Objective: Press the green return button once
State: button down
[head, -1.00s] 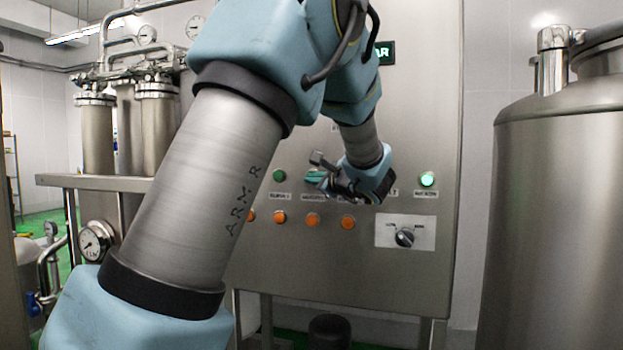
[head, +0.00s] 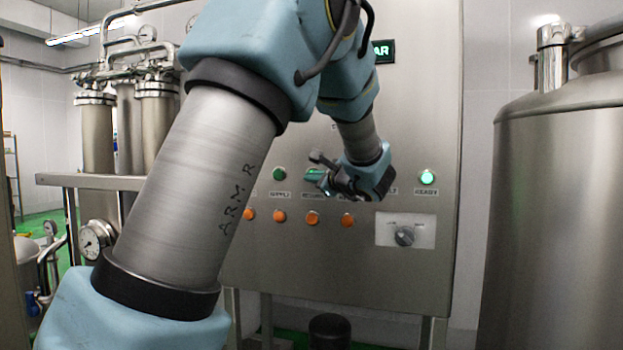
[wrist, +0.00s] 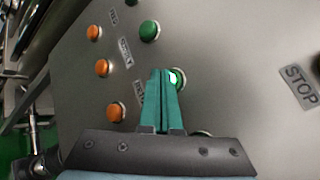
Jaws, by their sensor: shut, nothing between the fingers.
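The green return button (wrist: 178,78) is lit and partly hidden behind my fingers in the wrist view. In the head view my gripper (head: 322,178) is at the panel, over the right part of the return button (head: 312,174).
The steel panel (head: 300,260) also carries a green supply button (head: 279,174), several orange buttons (head: 312,219), a lit green ready lamp (head: 428,177) and a rotary knob (head: 405,236). A stop label (wrist: 299,88) is at the right in the wrist view. A steel tank (head: 560,220) stands right.

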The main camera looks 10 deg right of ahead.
jog(key=shift+s+a, duration=0.2)
jog(key=shift+s, duration=0.15)
jog(key=shift+s, duration=0.1)
jog(key=shift+s+a+b, duration=0.4)
jog(key=shift+s, duration=0.3)
jog(key=shift+s+a+b, duration=0.35)
jog(key=shift+s+b, duration=0.05)
jog(key=shift+s, duration=0.3)
jog(key=shift+s+a+b, duration=0.4)
jog(key=shift+s, duration=0.3)
jog(key=s+a+f+n+g+y, duration=0.1)
jog(key=s+a+f+n+g, duration=0.2)
jog(key=a+f, duration=0.5)
jog(key=s+a+f+n+g, duration=0.1)
jog(key=a+f+n+g, duration=0.2)
jog(key=a+f+g, duration=0.35)
jog(key=s+a+f+n+g+h, duration=0.2)
jog(key=s+a+f+n+h, duration=0.1)
jog(key=s+f+n, duration=0.4)
jog(key=s+a+f+n+g+h, duration=0.3)
jog(key=s+f+n, duration=0.5)
jog(key=f, duration=0.1)
jog(key=shift+s+a+n, duration=0.3)
jog(key=shift+s, duration=0.1)
